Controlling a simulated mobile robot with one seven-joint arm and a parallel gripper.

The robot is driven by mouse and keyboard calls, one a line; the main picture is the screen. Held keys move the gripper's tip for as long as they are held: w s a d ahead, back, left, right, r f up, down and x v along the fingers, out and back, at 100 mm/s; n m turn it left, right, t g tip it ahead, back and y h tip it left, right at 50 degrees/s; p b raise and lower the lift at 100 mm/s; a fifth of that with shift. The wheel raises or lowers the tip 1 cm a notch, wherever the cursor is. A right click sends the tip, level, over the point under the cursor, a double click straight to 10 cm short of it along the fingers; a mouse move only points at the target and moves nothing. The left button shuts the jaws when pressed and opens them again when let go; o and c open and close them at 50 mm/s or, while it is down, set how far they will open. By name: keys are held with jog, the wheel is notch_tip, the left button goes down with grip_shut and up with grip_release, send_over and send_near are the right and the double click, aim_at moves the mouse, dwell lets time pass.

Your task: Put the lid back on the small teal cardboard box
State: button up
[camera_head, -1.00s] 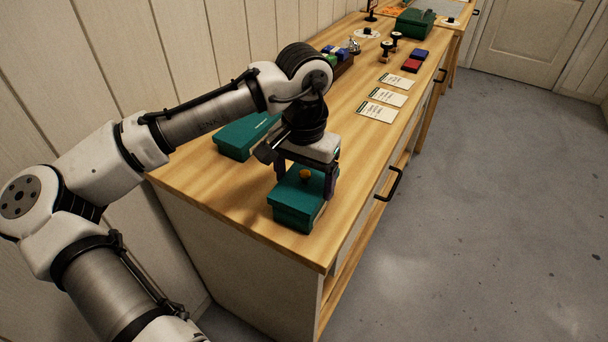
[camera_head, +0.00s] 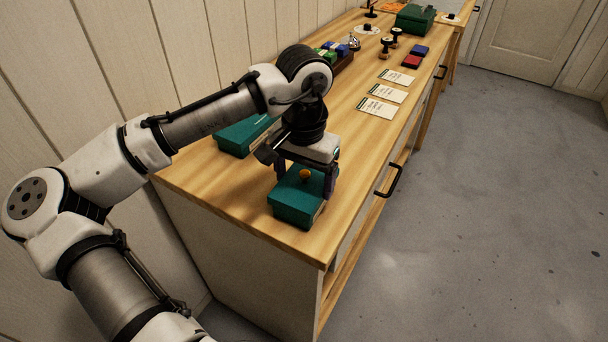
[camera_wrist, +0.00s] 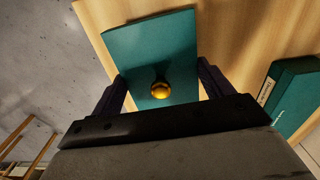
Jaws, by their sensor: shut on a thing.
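The small teal cardboard box (camera_head: 291,213) stands upright near the front end of the wooden counter. Its teal lid (camera_head: 298,189) with a round gold knob (camera_head: 305,174) is at the top of the box, lined up with it. I cannot tell whether the lid is fully seated. My gripper (camera_head: 304,182) points down with one finger on each side of the lid and is shut on it. In the wrist view, the lid (camera_wrist: 150,48) lies between the fingers, with the knob (camera_wrist: 160,90) near the middle, and hides the box below.
A larger teal box (camera_head: 240,135) stands behind to the left, near the wall; it also shows in the wrist view (camera_wrist: 293,98). White cards (camera_head: 377,107), stamps (camera_head: 388,47) and red and blue pads (camera_head: 412,62) lie farther back. The counter's right edge is close to the box.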

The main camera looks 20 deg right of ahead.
jog(key=shift+f+b, duration=0.35)
jog(key=shift+f, duration=0.4)
dwell(0.5)
jog(key=o, duration=0.9)
jog(key=shift+r, duration=0.1)
